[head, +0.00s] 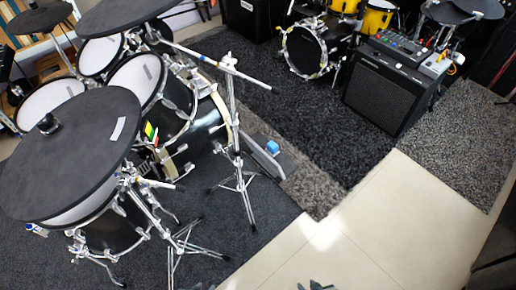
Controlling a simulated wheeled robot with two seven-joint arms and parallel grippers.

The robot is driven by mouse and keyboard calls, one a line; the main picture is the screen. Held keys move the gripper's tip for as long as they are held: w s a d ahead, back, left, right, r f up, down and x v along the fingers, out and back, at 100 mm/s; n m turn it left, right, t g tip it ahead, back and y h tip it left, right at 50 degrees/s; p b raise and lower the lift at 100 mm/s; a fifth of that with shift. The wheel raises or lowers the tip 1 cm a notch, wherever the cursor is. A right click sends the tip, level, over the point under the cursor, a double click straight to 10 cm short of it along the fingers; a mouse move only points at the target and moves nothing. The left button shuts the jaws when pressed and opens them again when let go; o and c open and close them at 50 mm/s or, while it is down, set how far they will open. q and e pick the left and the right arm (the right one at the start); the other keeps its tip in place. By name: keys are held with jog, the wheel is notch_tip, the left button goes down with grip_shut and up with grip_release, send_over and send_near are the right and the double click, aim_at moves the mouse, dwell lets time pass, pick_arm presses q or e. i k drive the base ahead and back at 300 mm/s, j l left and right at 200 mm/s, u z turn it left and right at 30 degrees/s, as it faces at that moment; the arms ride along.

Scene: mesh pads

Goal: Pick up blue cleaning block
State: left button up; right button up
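The blue cleaning block (272,147) is small and bright blue in the head view, a little right of the picture's middle. It appears to rest on or against a low grey piece (262,160) on the dark carpet, just right of a chrome stand. It is too small to tell exactly how it sits. No gripper can be made out clearly. A small dark grey fragment (320,286) shows at the bottom edge, and I cannot tell whether it is part of me.
An electronic drum kit with a large black pad (75,150) fills the left. A chrome tripod stand (240,180) is close left of the block. A black amplifier (380,95) stands at the upper right. Light tiled floor (390,225) is clear at the lower right.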

aim_at(272, 148)
jog(key=l+u, duration=0.1)
jog(key=u, duration=0.4)
jog(key=i+l+u, duration=0.1)
jog(key=u, duration=0.35)
jog(key=l+u, duration=0.25)
jog(key=u, duration=0.25)
jog(key=l+u, duration=0.25)
jog(key=l, duration=0.25)
jog(key=k+l+u, duration=0.2)
jog(key=l, duration=0.25)
jog(key=l+u, duration=0.25)
jog(key=l, duration=0.25)
jog(key=k+l+u, duration=0.1)
jog(key=l+u, duration=0.15)
jog(key=l, duration=0.2)
jog(key=k+l, duration=0.15)
jog(key=l, duration=0.15)
jog(key=k+l, duration=0.1)
jog(key=l, duration=0.25)
jog(key=k+l, duration=0.15)
jog(key=l, duration=0.15)
jog(key=k+l, duration=0.15)
jog(key=l, duration=0.2)
